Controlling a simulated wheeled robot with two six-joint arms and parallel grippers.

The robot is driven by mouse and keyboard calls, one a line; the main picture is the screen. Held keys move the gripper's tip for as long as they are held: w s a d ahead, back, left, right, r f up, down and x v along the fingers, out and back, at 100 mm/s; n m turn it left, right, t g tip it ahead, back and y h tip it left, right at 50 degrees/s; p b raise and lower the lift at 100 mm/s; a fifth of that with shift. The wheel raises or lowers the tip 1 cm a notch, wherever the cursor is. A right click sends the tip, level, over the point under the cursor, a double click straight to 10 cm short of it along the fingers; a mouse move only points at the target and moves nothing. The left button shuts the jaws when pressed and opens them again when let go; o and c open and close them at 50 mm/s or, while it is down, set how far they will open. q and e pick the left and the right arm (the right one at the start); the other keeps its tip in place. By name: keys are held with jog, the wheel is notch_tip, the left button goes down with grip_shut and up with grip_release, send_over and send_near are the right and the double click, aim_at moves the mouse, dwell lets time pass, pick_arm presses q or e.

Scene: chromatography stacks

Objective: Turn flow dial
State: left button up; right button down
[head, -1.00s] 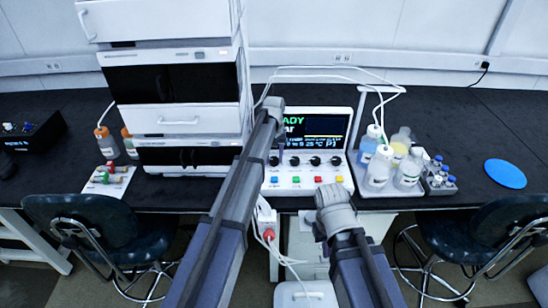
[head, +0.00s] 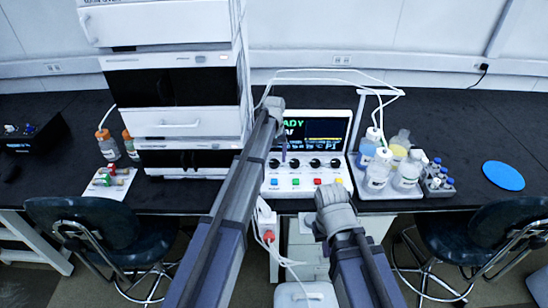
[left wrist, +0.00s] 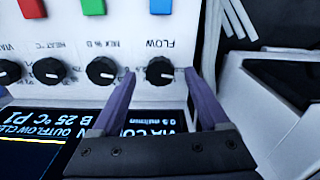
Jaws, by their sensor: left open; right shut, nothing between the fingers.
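The flow dial (left wrist: 160,71) is a round black knob with a white pointer mark, labelled FLOW. In the upside-down left wrist view it sits below a blue button. In the head view it is the leftmost dial (head: 274,162) on the white control panel. My left gripper (left wrist: 159,74) is open, with one purple finger on each side of the flow dial. I cannot tell whether the fingers touch it. One finger also shows in front of the panel in the head view. My right gripper (head: 335,194) is shut and empty in front of the bench; its fingertips are hard to make out.
Other black dials (left wrist: 102,71) stand close beside the flow dial. The screen (head: 312,130) is just above the dials. A tray of bottles (head: 392,193) stands right of the panel. A tall instrument stack (head: 217,120) is on the left. A blue disc (head: 503,175) lies far right.

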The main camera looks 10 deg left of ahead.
aim_at(274, 163)
pick_arm(q)
notch_tip(274, 163, up, 7)
jog(key=p, duration=0.5)
jog(key=shift+f+p, duration=0.2)
jog(key=shift+p, duration=0.2)
jog(key=shift+s+d, duration=0.1)
jog(key=shift+s, duration=0.2)
jog(key=s+d+m, duration=0.2)
jog(key=s+d, duration=0.1)
jog(key=s, duration=0.8)
jog(key=s+d+m, duration=0.2)
jog(key=s+d, duration=0.1)
jog(key=s, duration=0.9)
jog(key=s+d+m+y, duration=0.1)
jog(key=s+d+m, duration=0.2)
jog(key=s, duration=0.8)
jog(key=shift+s+d, duration=0.2)
jog(key=shift+d, duration=0.15)
jog(key=shift+c, duration=0.2)
